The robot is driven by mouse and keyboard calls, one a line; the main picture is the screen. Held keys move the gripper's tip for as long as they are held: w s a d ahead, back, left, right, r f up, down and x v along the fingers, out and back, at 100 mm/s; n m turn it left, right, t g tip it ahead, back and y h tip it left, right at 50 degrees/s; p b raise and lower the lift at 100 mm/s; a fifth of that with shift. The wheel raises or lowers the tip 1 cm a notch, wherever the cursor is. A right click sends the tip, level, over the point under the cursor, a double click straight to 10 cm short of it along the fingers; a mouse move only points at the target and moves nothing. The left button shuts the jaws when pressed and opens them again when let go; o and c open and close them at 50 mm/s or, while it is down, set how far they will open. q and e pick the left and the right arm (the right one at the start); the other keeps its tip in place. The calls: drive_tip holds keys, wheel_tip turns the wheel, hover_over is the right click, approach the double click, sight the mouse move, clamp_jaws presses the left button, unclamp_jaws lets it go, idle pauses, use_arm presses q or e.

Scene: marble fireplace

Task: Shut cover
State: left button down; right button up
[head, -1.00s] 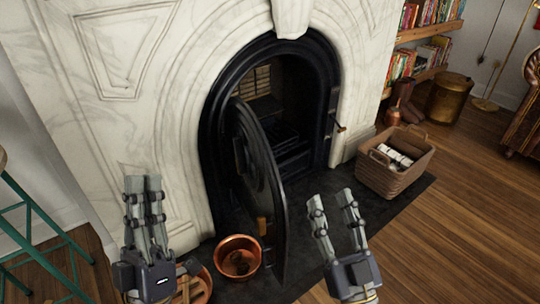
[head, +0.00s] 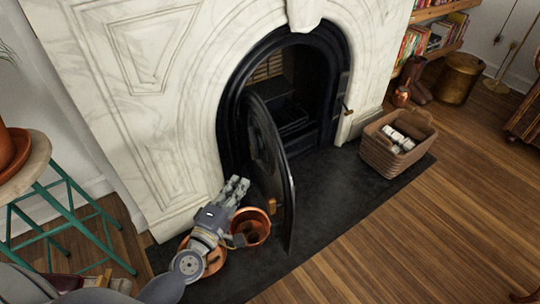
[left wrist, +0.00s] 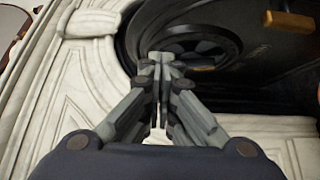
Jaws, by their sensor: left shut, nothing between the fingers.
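The cover (head: 268,150) is a black arched door on the left side of the fireplace opening (head: 290,95). It stands swung outward, well away from the opening. A wooden handle (head: 272,205) is low on it and also shows in the left wrist view (left wrist: 288,18). My left gripper (head: 240,183) is shut and empty, left of the cover near the marble. My right gripper is out of view.
A copper pot (head: 251,227) stands by the cover's foot, close to my left gripper. Another copper vessel (head: 216,262) is partly hidden under my left arm. A wicker basket (head: 385,153) stands right of the opening. The dark hearth (head: 340,195) between cover and basket is clear.

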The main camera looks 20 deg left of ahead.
use_arm(q)
approach(273, 146)
drive_tip(key=w+a, duration=0.2)
drive_tip(key=a, duration=0.1)
drive_tip(key=w+d, duration=0.1)
drive_tip(key=w+d+p, duration=0.1)
drive_tip(key=d, duration=0.1)
drive_tip(key=shift+w+d, duration=0.15)
drive_tip(key=shift+w, duration=0.1)
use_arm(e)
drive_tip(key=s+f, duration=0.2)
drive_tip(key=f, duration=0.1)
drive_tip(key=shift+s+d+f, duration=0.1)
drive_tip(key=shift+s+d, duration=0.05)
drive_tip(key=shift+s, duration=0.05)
